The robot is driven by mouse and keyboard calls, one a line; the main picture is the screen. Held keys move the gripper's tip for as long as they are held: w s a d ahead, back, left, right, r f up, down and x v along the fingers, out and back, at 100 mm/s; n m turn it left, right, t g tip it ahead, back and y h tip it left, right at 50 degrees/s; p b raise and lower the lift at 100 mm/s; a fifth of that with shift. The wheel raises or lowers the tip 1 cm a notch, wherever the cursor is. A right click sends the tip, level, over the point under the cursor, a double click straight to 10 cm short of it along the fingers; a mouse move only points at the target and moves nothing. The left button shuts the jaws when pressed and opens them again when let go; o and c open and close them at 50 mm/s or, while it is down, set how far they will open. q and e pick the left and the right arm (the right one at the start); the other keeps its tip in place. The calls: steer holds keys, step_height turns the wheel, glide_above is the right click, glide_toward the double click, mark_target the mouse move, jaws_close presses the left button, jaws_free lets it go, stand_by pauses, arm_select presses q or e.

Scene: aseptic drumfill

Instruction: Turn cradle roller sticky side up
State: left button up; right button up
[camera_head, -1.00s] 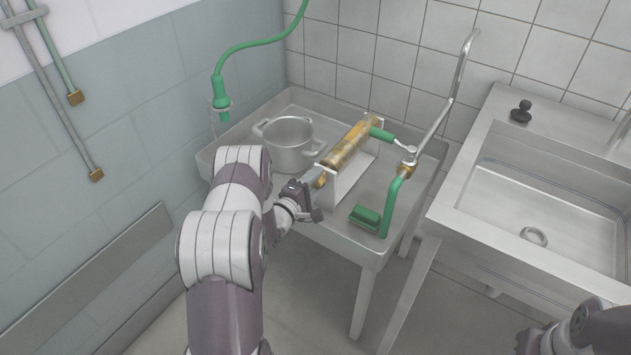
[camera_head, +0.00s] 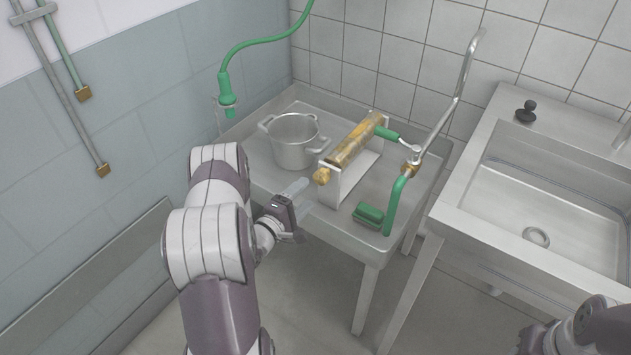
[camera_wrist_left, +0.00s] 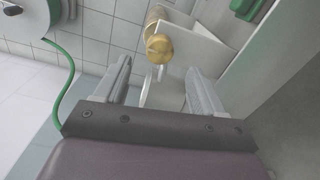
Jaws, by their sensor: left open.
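The cradle roller (camera_head: 354,145) lies across a white cradle (camera_head: 332,187) on the metal table. Its body is brownish-yellow and mottled, with a green handle (camera_head: 386,133) at the far end and a brass knob (camera_head: 321,176) at the near end. I cannot tell which side is sticky. My left gripper (camera_head: 303,189) is open and empty, just left of and apart from the knob. In the left wrist view the knob (camera_wrist_left: 159,47) shows beyond and between the two open fingers (camera_wrist_left: 158,88). Part of my right arm shows at the lower right; its fingers are not visible.
A steel pot (camera_head: 294,142) stands left of the roller on the table (camera_head: 351,240). A green brush (camera_head: 368,214) and a tap pipe with a green sleeve (camera_head: 395,203) are on the right. A steel sink (camera_head: 550,205) stands further right.

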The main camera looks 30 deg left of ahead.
arm_select(q)
steer(key=s, duration=0.4)
steer(key=shift+s+a, duration=0.2)
steer(key=shift+s, duration=0.15)
